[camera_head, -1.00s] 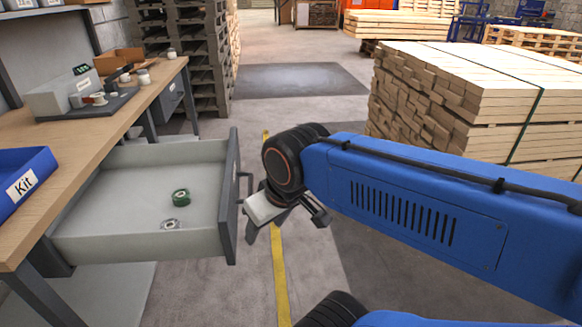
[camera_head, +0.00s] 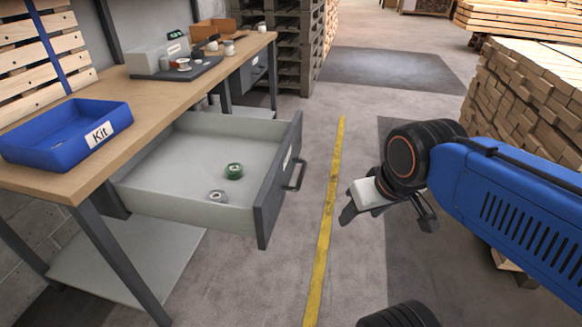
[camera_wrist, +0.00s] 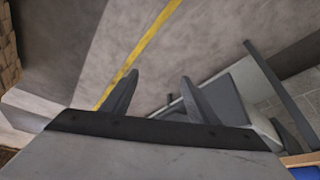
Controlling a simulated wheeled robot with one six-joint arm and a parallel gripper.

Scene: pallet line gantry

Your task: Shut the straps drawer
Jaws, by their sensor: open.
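The straps drawer (camera_head: 160,195) is pulled out from under the workbench in the head view. Its dark grey front (camera_head: 272,195) carries a bar handle (camera_head: 296,175) and a small label. A green roll (camera_head: 234,171) and a grey ring (camera_head: 217,196) lie inside it. My gripper (camera_head: 388,218) is open and empty, to the right of the handle with a clear gap between them. In the wrist view the two fingers (camera_wrist: 155,98) are apart, and part of the drawer (camera_wrist: 222,98) shows beyond the right finger.
The wooden workbench (camera_head: 130,108) bears a blue Kit tray (camera_head: 66,150), a grey device (camera_head: 160,58) and an orange-brown box (camera_head: 213,27). A second, closed drawer (camera_head: 256,62) is farther along. Stacked timber (camera_head: 535,100) stands at right. Floor with a yellow line (camera_head: 325,235) is free between drawer and gripper.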

